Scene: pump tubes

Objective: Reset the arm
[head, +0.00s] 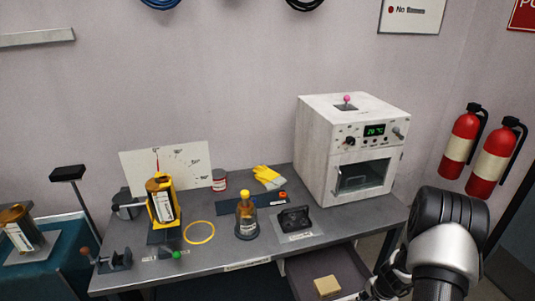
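My arm (450,235) shows at the lower right, in front of the right end of the grey workbench (300,243). It has a thick black joint and a white link. Small dark and metallic parts that look like my gripper (384,282) show at the bottom edge, just left of the white link. They lie beside the open drawer (312,268). The fingertips cannot be made out, so I cannot tell whether the gripper is open, shut or holding anything.
A white oven (315,150) stands at the bench's back right. A yellow-capped bottle (246,222), a black-handled item (294,218), yellow gloves (268,176) and a yellow-framed tube device (163,200) stand on the bench. A tan block (327,286) lies in the drawer. Fire extinguishers (460,140) hang right.

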